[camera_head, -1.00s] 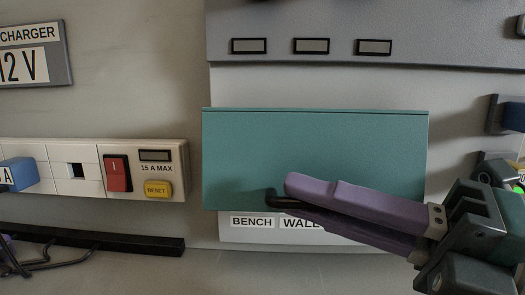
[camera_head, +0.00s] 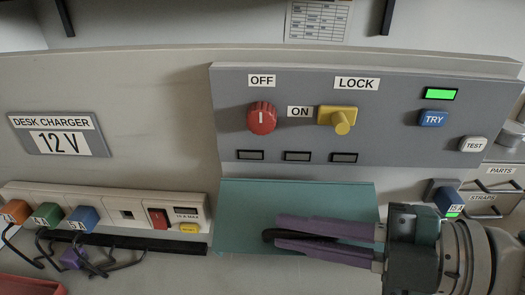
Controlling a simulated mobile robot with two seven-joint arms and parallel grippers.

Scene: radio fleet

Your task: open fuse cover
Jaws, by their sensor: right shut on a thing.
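The teal fuse cover (camera_head: 240,205) is a flat flap below the grey switch panel. A black bent handle (camera_head: 268,235) shows near its lower middle. My right gripper (camera_head: 277,232), with two purple fingers, comes in from the right in front of the cover. Its fingers are shut on the handle, one above and one below it. The fingers hide the lower right of the cover, and I cannot tell whether the cover is tilted out. What lies behind it is hidden. My left gripper is not in view.
The grey panel (camera_head: 390,125) above carries a red knob (camera_head: 262,117), a yellow knob (camera_head: 338,120) and TRY and TEST buttons. A white socket strip (camera_head: 110,200) with coloured plugs and cables is at left. PARTS and STRAPS drawers (camera_head: 497,185) are at right.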

